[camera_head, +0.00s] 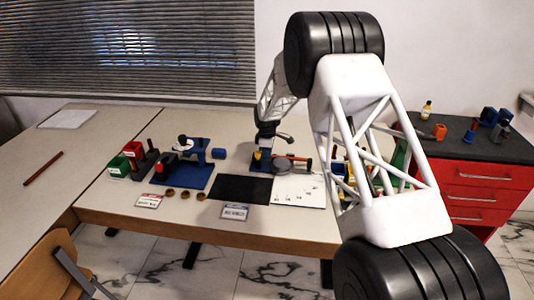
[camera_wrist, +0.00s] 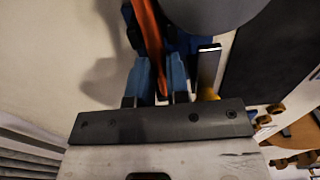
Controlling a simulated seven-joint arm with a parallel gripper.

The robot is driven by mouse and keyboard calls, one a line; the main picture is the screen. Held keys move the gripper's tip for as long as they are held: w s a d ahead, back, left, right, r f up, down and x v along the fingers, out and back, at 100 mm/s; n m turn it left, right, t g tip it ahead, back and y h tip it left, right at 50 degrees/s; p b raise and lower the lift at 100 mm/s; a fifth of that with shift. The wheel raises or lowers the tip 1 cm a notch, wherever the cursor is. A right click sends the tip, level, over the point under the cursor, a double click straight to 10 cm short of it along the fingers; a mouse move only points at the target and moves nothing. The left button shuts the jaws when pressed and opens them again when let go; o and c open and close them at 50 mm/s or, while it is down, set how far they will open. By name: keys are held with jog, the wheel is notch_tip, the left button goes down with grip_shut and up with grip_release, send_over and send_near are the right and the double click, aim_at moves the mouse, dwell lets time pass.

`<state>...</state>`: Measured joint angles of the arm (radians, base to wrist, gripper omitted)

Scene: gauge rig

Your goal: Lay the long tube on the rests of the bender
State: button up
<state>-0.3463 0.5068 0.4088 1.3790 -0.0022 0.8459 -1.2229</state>
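A thin dark-red rod (camera_head: 43,168), the only loose long tube-like thing I can make out, lies on the left desk, far from my gripper. What looks like the bender has a grey disc (camera_head: 283,166) and a blue base (camera_head: 262,160) at the back of the middle table. An orange-ended bar (camera_head: 309,164) lies across it. My gripper (camera_head: 266,143) is above the blue base. In the wrist view, an orange bar (camera_wrist: 149,40) runs between the blue fingers of my gripper (camera_wrist: 160,72), beside the grey disc (camera_wrist: 212,12). Whether they touch the bar is unclear.
A blue plate (camera_head: 185,178) with a device, and red and green boxes (camera_head: 119,166), stand to the left. A black mat (camera_head: 240,188) and a white sheet (camera_head: 298,190) lie in front. A red drawer cabinet (camera_head: 480,190) is at right. My arm hides the table's right part.

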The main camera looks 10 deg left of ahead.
jog(key=o, duration=0.5)
jog(key=shift+c, duration=0.2)
jog(key=shift+r, duration=3.9)
